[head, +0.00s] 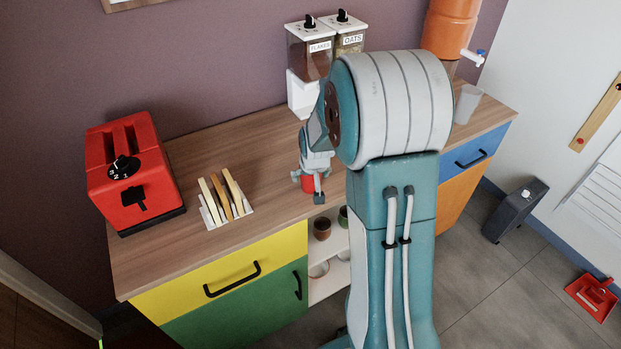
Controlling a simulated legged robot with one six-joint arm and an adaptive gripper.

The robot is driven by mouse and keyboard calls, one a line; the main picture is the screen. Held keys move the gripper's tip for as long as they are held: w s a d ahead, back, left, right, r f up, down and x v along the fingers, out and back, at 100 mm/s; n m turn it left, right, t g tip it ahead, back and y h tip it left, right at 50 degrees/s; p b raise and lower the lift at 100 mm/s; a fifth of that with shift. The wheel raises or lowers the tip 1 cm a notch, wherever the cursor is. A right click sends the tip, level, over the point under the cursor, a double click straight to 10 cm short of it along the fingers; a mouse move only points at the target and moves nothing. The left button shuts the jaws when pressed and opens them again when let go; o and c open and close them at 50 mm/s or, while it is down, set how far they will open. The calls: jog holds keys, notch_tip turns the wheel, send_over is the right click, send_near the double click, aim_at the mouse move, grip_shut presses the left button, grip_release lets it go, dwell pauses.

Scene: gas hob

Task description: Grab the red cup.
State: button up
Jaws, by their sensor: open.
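The red cup (307,184) stands on the wooden counter near its front edge, below the flakes dispenser. My gripper (308,187) is open and right at the cup, with its fingers seen on either side and in front of it. The gripper hides most of the cup, so only patches of red show between the fingers. I cannot tell whether the fingers touch it.
A red toaster (131,172) and a rack of bread slices (226,199) stand left on the counter (180,250). Flakes (308,60) and oats dispensers stand behind. An orange water dispenser (449,28) and a pale cup (467,103) are right. Cups sit on open shelves (330,285) below.

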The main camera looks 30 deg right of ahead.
jog(key=c, duration=1)
jog(key=shift+s, duration=0.1)
jog(key=shift+c, duration=0.2)
